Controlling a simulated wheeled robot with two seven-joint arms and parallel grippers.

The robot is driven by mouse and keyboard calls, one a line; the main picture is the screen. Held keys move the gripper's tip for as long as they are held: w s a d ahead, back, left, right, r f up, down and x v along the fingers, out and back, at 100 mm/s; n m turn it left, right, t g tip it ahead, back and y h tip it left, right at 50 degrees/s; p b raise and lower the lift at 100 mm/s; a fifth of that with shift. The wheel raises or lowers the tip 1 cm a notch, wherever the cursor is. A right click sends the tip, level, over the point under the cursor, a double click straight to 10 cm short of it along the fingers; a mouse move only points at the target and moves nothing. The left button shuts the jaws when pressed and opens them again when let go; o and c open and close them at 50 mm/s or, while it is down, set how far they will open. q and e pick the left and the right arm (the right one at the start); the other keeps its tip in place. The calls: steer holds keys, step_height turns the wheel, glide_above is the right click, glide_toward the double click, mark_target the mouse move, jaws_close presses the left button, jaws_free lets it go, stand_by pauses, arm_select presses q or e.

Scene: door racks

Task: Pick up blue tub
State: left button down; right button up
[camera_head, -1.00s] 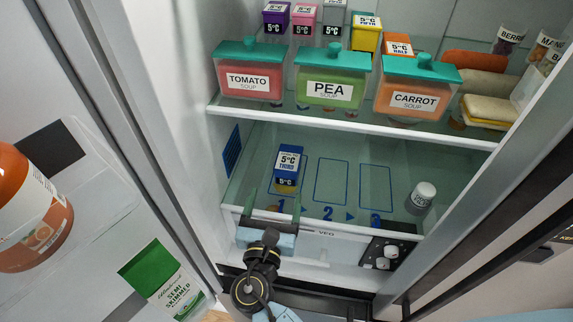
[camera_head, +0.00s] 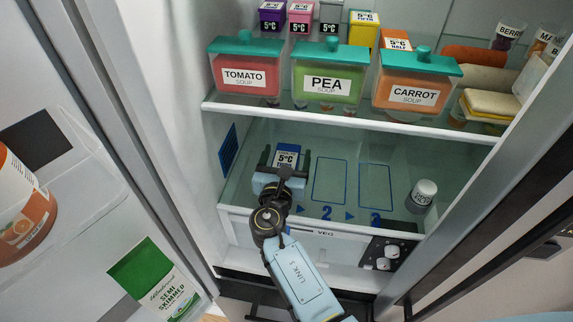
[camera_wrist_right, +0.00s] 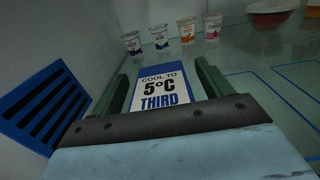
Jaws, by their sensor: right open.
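The blue tub (camera_head: 287,155), with a white label reading 5°C THIRD, stands on the lower fridge shelf at the left, on the spot by the 1 mark. My right gripper (camera_head: 284,160) is at the tub, its open fingers on either side of it. In the right wrist view the tub (camera_wrist_right: 160,90) shows its label between the two green fingers (camera_wrist_right: 164,88), with a small gap visible on at least the right side. The gripper hides the tub's lower part in the head view. My left gripper is not in view.
Outlined spots (camera_head: 329,182) marked 2 and 3 lie empty to the right, with a white-lidded jar (camera_head: 424,192) beyond. The upper shelf (camera_head: 350,123) with soup tubs is above. A blue vent (camera_wrist_right: 45,105) is on the left wall. Several small cups (camera_wrist_right: 187,30) stand behind.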

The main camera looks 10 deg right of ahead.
steer(key=shift+w+d, duration=0.2)
steer(key=shift+w, duration=0.35)
steer(key=c, duration=1.2)
steer(key=shift+c, duration=0.8)
steer(key=shift+r, duration=0.1)
